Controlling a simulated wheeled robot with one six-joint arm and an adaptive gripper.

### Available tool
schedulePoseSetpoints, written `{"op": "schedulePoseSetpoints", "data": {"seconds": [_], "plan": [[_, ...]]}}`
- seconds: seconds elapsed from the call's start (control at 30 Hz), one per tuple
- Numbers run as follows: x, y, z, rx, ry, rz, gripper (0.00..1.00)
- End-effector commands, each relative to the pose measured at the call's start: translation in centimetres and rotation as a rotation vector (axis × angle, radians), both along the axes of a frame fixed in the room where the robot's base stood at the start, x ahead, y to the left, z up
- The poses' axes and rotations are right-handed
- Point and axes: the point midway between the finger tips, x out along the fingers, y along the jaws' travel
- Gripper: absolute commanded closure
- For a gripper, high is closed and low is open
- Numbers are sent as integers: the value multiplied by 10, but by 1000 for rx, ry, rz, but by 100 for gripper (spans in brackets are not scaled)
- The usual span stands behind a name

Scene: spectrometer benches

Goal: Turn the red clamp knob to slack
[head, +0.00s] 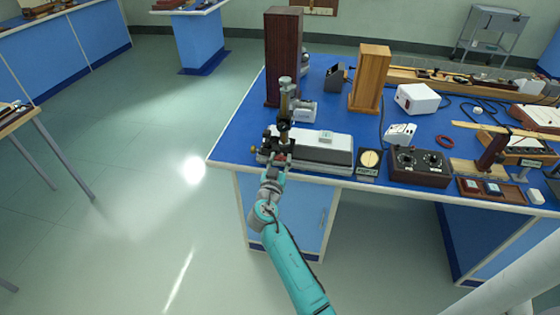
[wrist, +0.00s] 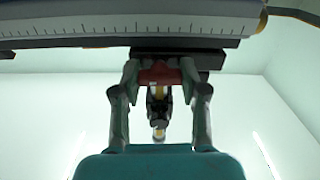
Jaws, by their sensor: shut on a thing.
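The red clamp knob (wrist: 159,74) sits between the two fingers of my gripper (wrist: 160,82) in the wrist view, just under a dark block below a scaled edge. The fingers touch the knob on its left and right sides. In the head view my gripper (head: 272,172) is at the front left corner of the blue bench, at the near side of the instrument. Only a small red patch of the knob (head: 281,157) shows there. The knob's turn angle cannot be told.
The instrument has a white-topped body (head: 320,148) and an upright dark and brass tube (head: 285,100). A dark wooden block (head: 283,50) stands behind it. A round-dial meter (head: 369,160) and a dark control box (head: 419,166) stand to the right.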

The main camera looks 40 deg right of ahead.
Motion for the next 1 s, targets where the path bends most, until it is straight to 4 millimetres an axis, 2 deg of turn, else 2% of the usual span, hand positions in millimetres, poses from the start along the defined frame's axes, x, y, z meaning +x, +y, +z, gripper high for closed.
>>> {"op": "schedulePoseSetpoints", "data": {"seconds": [0.27, 1.0], "plan": [[0, 0, 0, -113, 144, 0, 92], [0, 0, 0, -544, 696, 0, 92]]}}
